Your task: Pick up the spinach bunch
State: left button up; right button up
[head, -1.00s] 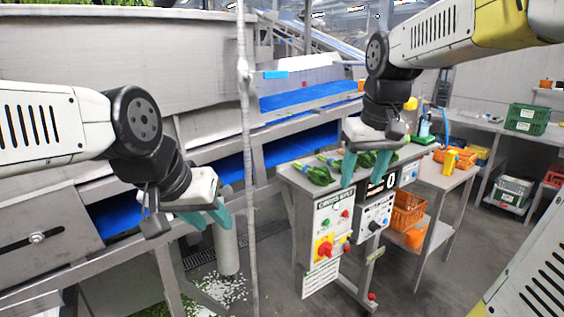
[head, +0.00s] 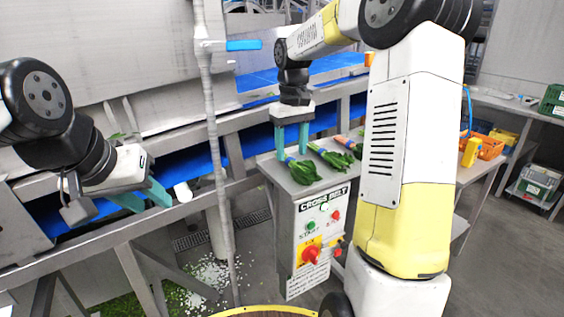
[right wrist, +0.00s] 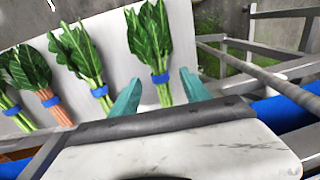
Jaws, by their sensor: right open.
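Leafy green bunches with blue bands lie in a row on a steel table. The nearest bunch (head: 304,172) has its stems between the fingers of my right gripper (head: 291,136), which is open. In the right wrist view this bunch (right wrist: 149,38) has pale green stems and lies between the open fingertips (right wrist: 160,94). I cannot tell whether the fingers touch it. A second green-stemmed bunch (right wrist: 78,50) and an orange-stemmed bunch (right wrist: 28,72) lie to its left. I cannot tell for sure which is spinach. My left gripper (head: 142,197) is open and empty at the left.
Orange crates (head: 490,146) are on a bench at the right.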

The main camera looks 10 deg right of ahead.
aim_at(292, 158)
jog(key=shift+f, duration=1.5)
grip_shut()
jog(key=shift+r, duration=0.1)
